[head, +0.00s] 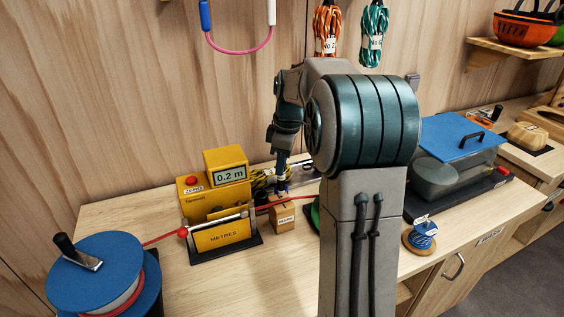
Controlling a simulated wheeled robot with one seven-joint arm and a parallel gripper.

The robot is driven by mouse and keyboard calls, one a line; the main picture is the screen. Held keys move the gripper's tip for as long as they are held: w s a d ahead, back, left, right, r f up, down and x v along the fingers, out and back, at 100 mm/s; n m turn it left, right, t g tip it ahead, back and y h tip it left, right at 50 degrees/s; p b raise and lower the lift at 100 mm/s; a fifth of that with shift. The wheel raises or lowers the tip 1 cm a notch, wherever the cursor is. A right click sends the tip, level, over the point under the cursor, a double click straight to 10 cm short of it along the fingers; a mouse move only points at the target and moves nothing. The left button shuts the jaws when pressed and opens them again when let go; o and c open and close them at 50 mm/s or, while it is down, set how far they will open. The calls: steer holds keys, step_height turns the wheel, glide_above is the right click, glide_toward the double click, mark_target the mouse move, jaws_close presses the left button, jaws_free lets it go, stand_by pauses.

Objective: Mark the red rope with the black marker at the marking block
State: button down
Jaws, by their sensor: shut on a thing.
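The red rope (163,238) runs from the blue reel on the left to the yellow metre counter, and shows again at the wooden marking block (283,218), leading right behind my arm. The block is labelled and stands just right of the counter. My gripper (281,188) points down right over the block, close to the rope. It is shut on a small dark thing that looks like the black marker; the fingers mostly hide it. I cannot tell whether its tip touches the rope, or whether a mark is on it.
The yellow counter (218,200) reads 0.2 m. The blue reel (98,270) with a crank stands front left. A coil of yellow-black rope (262,178) lies behind the block. A blue-lidded box (455,136) and a small blue spool (424,235) are on the right. My arm hides the bench's middle.

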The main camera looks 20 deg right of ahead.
steer(key=shift+f+b, duration=0.5)
steer(key=shift+f, duration=0.2)
stand_by(0.6)
stand_by(0.7)
step_height(320, 180, up, 8)
steer(key=p, duration=0.6)
stand_by(0.7)
